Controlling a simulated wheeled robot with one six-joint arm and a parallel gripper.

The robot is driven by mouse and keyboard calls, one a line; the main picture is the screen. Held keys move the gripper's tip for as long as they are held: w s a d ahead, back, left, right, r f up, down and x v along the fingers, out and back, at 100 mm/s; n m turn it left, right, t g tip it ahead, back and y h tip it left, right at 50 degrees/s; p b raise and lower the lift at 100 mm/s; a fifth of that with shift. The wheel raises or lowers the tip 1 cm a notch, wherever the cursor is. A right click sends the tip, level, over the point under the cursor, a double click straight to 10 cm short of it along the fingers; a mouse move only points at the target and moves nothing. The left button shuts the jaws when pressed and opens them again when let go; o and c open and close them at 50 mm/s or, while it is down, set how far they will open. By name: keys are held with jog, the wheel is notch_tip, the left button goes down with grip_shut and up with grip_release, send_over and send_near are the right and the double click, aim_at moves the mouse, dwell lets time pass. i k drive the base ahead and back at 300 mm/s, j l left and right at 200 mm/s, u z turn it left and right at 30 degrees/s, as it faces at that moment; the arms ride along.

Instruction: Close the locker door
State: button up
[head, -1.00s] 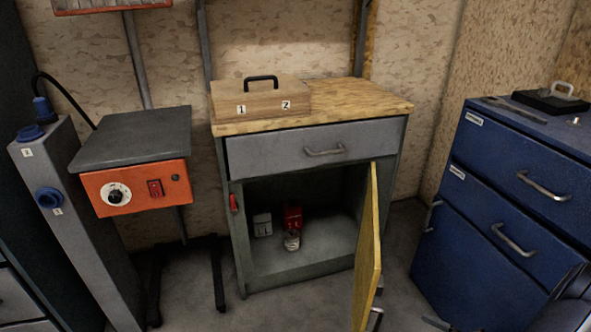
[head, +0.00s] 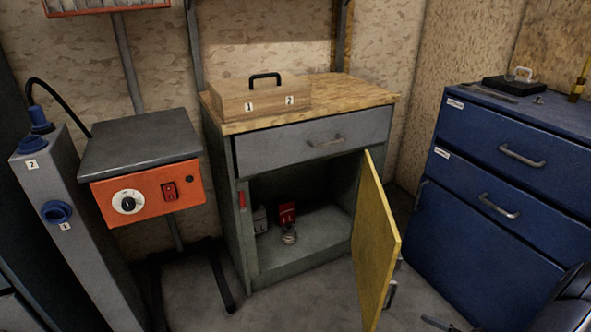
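The yellow locker door (head: 373,245) stands wide open, hinged on the right side of the grey locker (head: 222,215). It swings out toward me, and its inner face is turned to the left. A metal handle (head: 391,293) shows past its lower outer edge. Inside the locker, a red item (head: 287,212), a small round item (head: 289,236) and a pale box (head: 260,219) rest near the left. My gripper is not recognisable in view; a dark part at the lower right edge may be mine, but I cannot tell.
A wooden box (head: 262,101) sits on the locker's top. A blue drawer cabinet (head: 480,235) stands to the right, with a floor gap between it and the door. An orange control unit (head: 150,195) and a grey post (head: 75,220) stand at the left. Floor in front is partly clear.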

aim_at(376, 241)
jog(key=i+j+z, duration=0.2)
jog(key=j, duration=0.25)
jog(key=j+z, duration=0.25)
jog(key=j, duration=0.2)
jog(key=i+j+z, duration=0.1)
jog(key=j, duration=0.25)
jog(key=i+j+z, duration=0.1)
jog(key=i+j, duration=0.25)
jog(key=i+j+z, duration=0.1)
jog(key=j, duration=0.35)
jog(key=i, duration=0.1)
